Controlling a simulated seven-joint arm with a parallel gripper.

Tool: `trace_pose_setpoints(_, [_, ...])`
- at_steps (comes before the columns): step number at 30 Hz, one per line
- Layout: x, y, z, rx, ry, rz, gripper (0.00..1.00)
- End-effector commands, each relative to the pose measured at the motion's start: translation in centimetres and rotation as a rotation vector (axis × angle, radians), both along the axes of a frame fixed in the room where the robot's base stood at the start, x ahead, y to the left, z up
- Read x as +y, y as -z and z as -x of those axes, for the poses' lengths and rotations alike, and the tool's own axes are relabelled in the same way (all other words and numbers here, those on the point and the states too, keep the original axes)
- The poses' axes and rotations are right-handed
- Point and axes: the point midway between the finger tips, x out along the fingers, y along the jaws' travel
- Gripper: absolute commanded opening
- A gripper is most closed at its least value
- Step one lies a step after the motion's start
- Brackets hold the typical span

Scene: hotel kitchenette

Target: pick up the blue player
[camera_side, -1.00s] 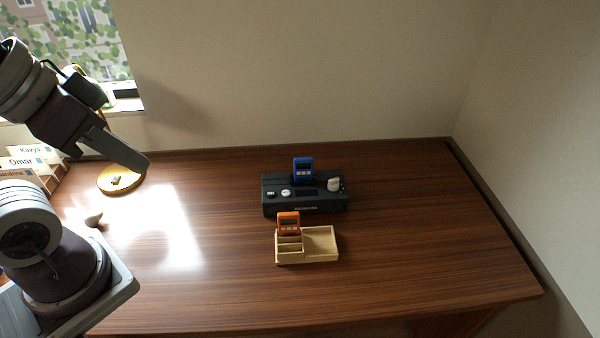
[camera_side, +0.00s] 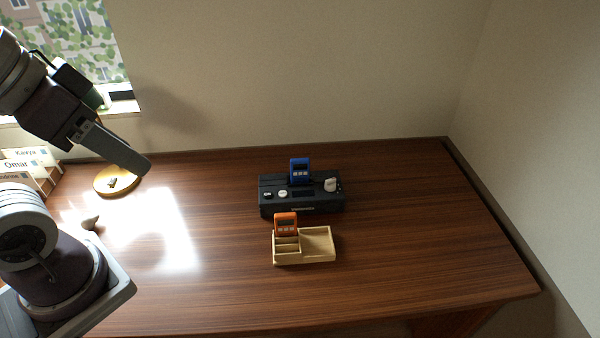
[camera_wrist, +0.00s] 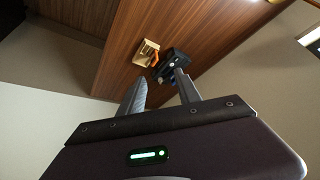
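The blue player (camera_side: 299,170) stands upright at the back of a black dock (camera_side: 276,209) with knobs on the desk. In the wrist view a small patch of blue (camera_wrist: 172,81) shows beside the black dock (camera_wrist: 175,56), partly hidden by a finger. My gripper (camera_side: 140,166) is in the air at the left, well away from the player. In the wrist view its two fingers (camera_wrist: 160,80) are apart with nothing held between them. An orange player (camera_side: 285,224) stands upright in a wooden tray (camera_side: 318,259) in front of the dock.
A round yellow base (camera_side: 106,188) with a small dark item on it, name-labelled card holders (camera_side: 30,170) and a small grey object (camera_side: 91,222) are at the desk's left. The wall rises behind. The desk right of the dock is clear.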

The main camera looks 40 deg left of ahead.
Motion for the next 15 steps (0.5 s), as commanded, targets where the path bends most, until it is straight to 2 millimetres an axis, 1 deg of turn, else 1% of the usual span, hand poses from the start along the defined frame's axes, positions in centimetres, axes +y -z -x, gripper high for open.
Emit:
trace_pose_setpoints(1, [0.0, -1.6, -0.1, -0.009, 0.0, 0.001, 0.4])
trace_pose_setpoints(2, [0.0, -2.6, -0.2, -0.009, 0.0, 0.0, 0.4])
trace_pose_setpoints(3, [0.0, -4.3, -0.1, -0.01, 0.0, 0.001, 0.4])
trace_pose_setpoints(5, [-1.7, -4.4, -2.1, 0.057, -0.108, 0.139, 0.4])
trace_pose_setpoints(6, [-2.8, -4.6, -3.6, 0.094, -0.185, 0.236, 0.4])
trace_pose_setpoints(8, [-4.1, -5.1, -6.1, 0.149, -0.308, 0.38, 0.4])
trace_pose_setpoints(10, [-5.3, -5.7, -9.4, 0.217, -0.465, 0.554, 0.4])
trace_pose_setpoints(11, [-5.6, -6.0, -11.0, 0.246, -0.536, 0.629, 0.4])
trace_pose_setpoints(12, [-5.9, -6.2, -13.2, 0.288, -0.635, 0.731, 0.4])
trace_pose_setpoints(13, [-6.0, -6.4, -14.8, 0.319, -0.709, 0.807, 0.4])
trace_pose_setpoints(14, [-5.9, -6.6, -16.6, 0.351, -0.787, 0.884, 0.4])
trace_pose_setpoints(15, [-5.5, -6.7, -19.0, 0.393, -0.89, 0.984, 0.4])
